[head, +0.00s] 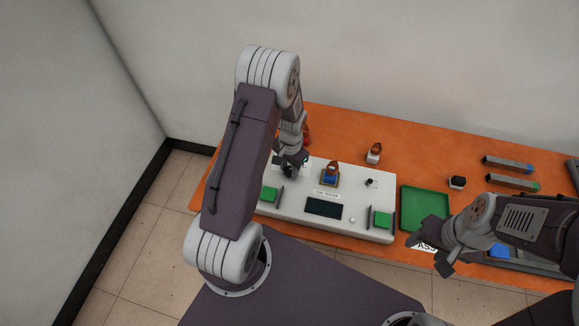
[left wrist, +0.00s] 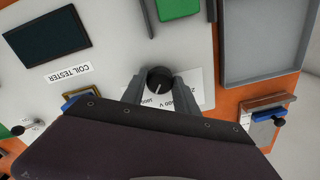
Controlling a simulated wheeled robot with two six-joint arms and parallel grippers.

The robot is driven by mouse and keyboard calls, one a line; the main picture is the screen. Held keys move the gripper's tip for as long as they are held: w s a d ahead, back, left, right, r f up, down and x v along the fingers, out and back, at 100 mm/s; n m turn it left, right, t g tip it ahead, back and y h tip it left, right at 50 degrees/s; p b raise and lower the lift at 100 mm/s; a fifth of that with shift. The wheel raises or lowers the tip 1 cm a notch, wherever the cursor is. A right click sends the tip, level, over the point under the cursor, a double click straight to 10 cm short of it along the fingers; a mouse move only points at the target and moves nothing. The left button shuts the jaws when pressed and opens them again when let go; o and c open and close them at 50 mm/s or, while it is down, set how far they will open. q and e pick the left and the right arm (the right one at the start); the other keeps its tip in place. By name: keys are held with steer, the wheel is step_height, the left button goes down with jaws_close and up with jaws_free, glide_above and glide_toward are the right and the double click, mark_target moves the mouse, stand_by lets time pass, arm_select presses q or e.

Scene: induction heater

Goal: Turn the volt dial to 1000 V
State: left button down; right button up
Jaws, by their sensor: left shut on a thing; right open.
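The volt dial (left wrist: 158,80) is a round black knob with a white pointer line, on the pale panel of the coil tester (head: 290,226). My left gripper (head: 290,172) is lowered onto the panel's left part; in the left wrist view its two grey fingers are shut on the dial, one on each side. The pointer line points down and slightly left in that view, toward the printed numbers. The scale is partly covered by the fingers, and I cannot tell the exact mark. My right gripper (head: 430,257) is open and empty, in front of the table at the right.
The tester also bears a dark display (head: 324,208), green blocks (head: 382,219) at its sides and a small black knob (head: 371,183). A green tray (head: 425,208) lies right of it on the orange table (head: 345,128). A grey tray (left wrist: 272,45) shows in the left wrist view.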

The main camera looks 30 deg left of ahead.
mark_target(290, 170)
arm_select(q)
steer(key=shift+w+m, duration=0.1)
steer(key=shift+m, duration=0.9)
steer(key=c, duration=0.9)
jaws_free()
step_height(290, 170, up, 9)
steer(key=shift+d+r, duration=0.1)
